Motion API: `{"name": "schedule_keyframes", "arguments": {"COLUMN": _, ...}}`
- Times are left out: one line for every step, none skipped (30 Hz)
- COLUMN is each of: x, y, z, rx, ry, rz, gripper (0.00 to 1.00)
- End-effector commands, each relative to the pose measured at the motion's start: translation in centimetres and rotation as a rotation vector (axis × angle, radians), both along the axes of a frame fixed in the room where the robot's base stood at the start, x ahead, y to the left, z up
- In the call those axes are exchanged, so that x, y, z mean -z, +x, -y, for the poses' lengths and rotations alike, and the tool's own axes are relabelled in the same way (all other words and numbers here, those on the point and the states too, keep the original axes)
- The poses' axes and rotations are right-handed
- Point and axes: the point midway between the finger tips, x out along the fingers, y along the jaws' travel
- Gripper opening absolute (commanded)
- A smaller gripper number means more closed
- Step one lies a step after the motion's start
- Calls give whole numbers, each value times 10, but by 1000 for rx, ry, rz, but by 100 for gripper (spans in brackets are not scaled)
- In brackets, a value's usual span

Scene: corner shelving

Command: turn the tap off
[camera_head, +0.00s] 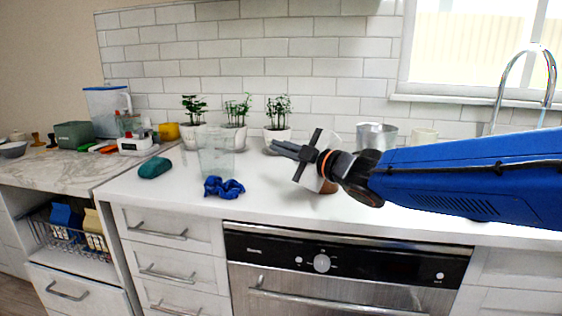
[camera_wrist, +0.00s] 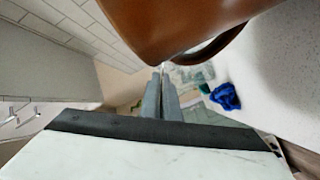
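The tap is a tall chrome gooseneck (camera_head: 551,78) at the far right of the head view, in front of the window. Its lower part and any handle are hidden behind my blue arm, so I cannot tell whether it runs. My gripper (camera_head: 274,146) is well to the left of the tap, above the counter and pointing left. In the wrist view its two grey fingers (camera_wrist: 160,95) lie close together with nothing visible between them. The tap is not in the wrist view.
A brown mug (camera_wrist: 175,25) looms close to the wrist camera. A glass pitcher (camera_head: 215,158), blue cloth (camera_head: 223,188) and green sponge (camera_head: 154,167) lie left of my gripper. Potted plants (camera_head: 278,128) and a metal pot (camera_head: 376,136) stand along the back wall.

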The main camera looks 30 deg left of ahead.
Motion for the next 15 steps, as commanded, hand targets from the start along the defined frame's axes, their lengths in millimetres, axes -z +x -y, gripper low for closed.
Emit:
{"name": "schedule_keyframes", "arguments": {"x": 8, "y": 0, "z": 0, "rx": 1, "ry": -3, "rz": -2, "gripper": 0}}
{"name": "schedule_keyframes", "arguments": {"x": 13, "y": 0, "z": 0, "rx": 1, "ry": -3, "rz": -3, "gripper": 0}}
{"name": "schedule_keyframes", "arguments": {"x": 18, "y": 0, "z": 0, "rx": 0, "ry": -2, "rz": -2, "gripper": 0}}
{"name": "schedule_keyframes", "arguments": {"x": 21, "y": 0, "z": 0, "rx": 0, "ry": -2, "rz": -2, "gripper": 0}}
{"name": "schedule_keyframes", "arguments": {"x": 24, "y": 0, "z": 0, "rx": 0, "ry": -2, "rz": -3, "gripper": 0}}
{"name": "schedule_keyframes", "arguments": {"x": 28, "y": 0, "z": 0, "rx": 0, "ry": -2, "rz": -2, "gripper": 0}}
{"name": "schedule_keyframes", "arguments": {"x": 30, "y": 0, "z": 0, "rx": 1, "ry": -2, "rz": -1, "gripper": 0}}
{"name": "schedule_keyframes", "arguments": {"x": 31, "y": 0, "z": 0, "rx": 1, "ry": -2, "rz": -1, "gripper": 0}}
{"name": "schedule_keyframes", "arguments": {"x": 32, "y": 0, "z": 0, "rx": 2, "ry": -1, "rz": 0, "gripper": 0}}
{"name": "schedule_keyframes", "arguments": {"x": 32, "y": 0, "z": 0, "rx": 1, "ry": -1, "rz": 0, "gripper": 0}}
{"name": "schedule_keyframes", "arguments": {"x": 32, "y": 0, "z": 0, "rx": 1, "ry": -1, "rz": 0, "gripper": 0}}
{"name": "schedule_keyframes", "arguments": {"x": 32, "y": 0, "z": 0, "rx": 1, "ry": -1, "rz": 0, "gripper": 0}}
{"name": "schedule_keyframes", "arguments": {"x": 32, "y": 0, "z": 0, "rx": 1, "ry": -1, "rz": 0, "gripper": 0}}
{"name": "schedule_keyframes", "arguments": {"x": 32, "y": 0, "z": 0, "rx": 1, "ry": -1, "rz": 0, "gripper": 0}}
{"name": "schedule_keyframes", "arguments": {"x": 32, "y": 0, "z": 0, "rx": 1, "ry": -1, "rz": 0, "gripper": 0}}
